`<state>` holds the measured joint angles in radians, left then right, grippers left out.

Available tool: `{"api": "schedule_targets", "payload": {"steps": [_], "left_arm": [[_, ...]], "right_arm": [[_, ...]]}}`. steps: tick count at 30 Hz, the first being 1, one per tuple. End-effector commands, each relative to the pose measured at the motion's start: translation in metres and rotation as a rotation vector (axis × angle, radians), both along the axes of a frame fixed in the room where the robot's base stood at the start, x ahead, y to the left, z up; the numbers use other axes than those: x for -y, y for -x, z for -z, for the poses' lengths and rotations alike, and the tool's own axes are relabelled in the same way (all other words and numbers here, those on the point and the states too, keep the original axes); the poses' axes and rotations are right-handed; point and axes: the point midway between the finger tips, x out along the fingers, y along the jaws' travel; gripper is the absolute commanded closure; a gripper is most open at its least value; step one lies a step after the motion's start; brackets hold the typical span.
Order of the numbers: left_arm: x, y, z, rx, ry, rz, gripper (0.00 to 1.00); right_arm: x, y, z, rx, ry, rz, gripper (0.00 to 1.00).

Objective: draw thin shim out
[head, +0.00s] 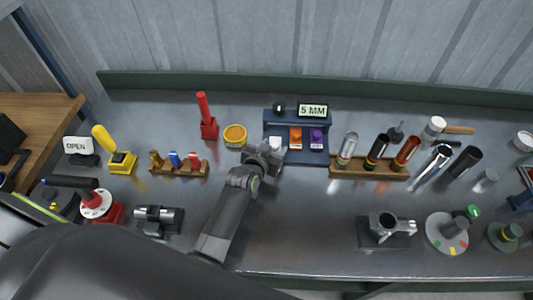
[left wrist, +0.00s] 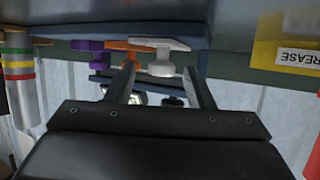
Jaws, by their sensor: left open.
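A blue shim holder (head: 312,122) stands at the back middle of the bench. It holds a white shim (head: 275,143), an orange shim (head: 295,138) and a purple shim (head: 316,139) side by side. I cannot tell from their faces which is thin. My left gripper (head: 268,153) is in front of the white shim. In the left wrist view, the open fingers (left wrist: 158,82) point at the white shim's tab (left wrist: 162,58), which lies between and just beyond them. The orange shim (left wrist: 124,48) and purple shim (left wrist: 86,45) sit to its left there.
A display reading "5 MM" (head: 313,111) tops the holder. A yellow grease tin (head: 235,136) is close on the left, with a red post (head: 207,118) beyond. A wooden rack of tubes (head: 369,166) stands right. The bench front between the arm and the clamp (head: 386,230) is clear.

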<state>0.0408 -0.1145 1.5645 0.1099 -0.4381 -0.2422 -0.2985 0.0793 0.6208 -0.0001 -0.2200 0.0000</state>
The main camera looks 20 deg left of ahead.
Motion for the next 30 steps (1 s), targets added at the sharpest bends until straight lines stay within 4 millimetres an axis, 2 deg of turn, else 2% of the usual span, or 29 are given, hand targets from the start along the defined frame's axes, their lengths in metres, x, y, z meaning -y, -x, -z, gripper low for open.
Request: {"api": "schedule_targets", "payload": {"steps": [8,16,24,30], "left_arm": [[-0.004,0.030,-0.017,-0.003,0.001,-0.003,0.52],[-0.009,0.084,-0.039,-0.003,0.002,-0.003,0.52],[-0.015,0.132,-0.056,-0.003,0.001,-0.003,0.52],[-0.016,0.153,-0.063,-0.002,0.002,-0.001,0.52]], "right_arm": [[0.000,0.000,-0.029,0.000,0.000,0.000,0.64],[0.000,0.001,-0.057,-0.001,0.000,0.000,0.64],[0.000,0.001,-0.066,-0.002,0.000,0.000,0.64],[0.000,0.002,-0.067,-0.002,0.000,0.000,0.64]]}}
